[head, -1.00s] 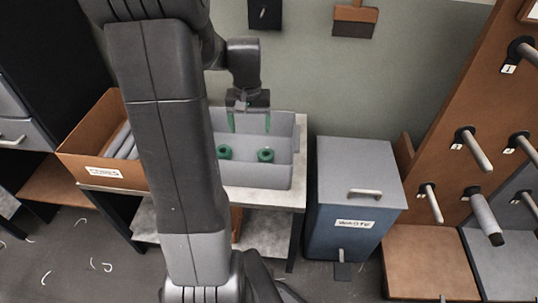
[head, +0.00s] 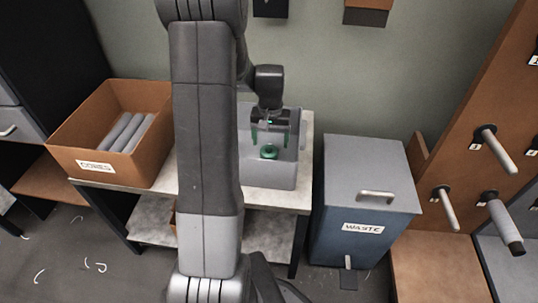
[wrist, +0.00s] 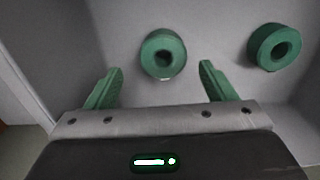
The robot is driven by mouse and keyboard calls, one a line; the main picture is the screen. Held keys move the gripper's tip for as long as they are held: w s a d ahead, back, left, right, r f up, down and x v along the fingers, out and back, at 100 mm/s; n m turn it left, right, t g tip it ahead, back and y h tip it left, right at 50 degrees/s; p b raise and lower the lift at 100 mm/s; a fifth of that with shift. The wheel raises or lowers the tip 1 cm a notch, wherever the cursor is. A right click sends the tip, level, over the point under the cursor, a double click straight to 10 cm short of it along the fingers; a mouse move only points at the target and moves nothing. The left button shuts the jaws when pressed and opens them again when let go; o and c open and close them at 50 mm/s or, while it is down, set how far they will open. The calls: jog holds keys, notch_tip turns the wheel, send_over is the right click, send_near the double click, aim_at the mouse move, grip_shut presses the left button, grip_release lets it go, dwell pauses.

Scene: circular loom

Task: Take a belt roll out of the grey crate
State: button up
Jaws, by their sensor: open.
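The grey crate (head: 268,178) stands on the table, partly hidden behind my arm in the head view. A green belt roll (head: 269,152) with a dark centre hole lies in it; it also shows in the wrist view (wrist: 163,53). A second green belt roll (wrist: 275,47) lies to its right in the wrist view; in the head view my arm hides it. My gripper (head: 270,139) is open and points down inside the crate, above the first roll. In the wrist view the green fingers (wrist: 161,70) are spread either side of this roll's line, with nothing between them gripped.
A brown box (head: 147,163) labelled CORES, holding several grey tubes (head: 128,132), stands left of the crate. A blue-grey WASTE bin (head: 362,205) stands on the floor to the right. A brown board with pegs (head: 497,143) is at the far right.

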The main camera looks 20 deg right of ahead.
aim_at(269, 150)
jog(key=f, duration=0.3)
jog(key=f+b, duration=0.1)
jog(key=f, duration=0.1)
jog(key=shift+a, duration=0.25)
jog(key=c, duration=1.1)
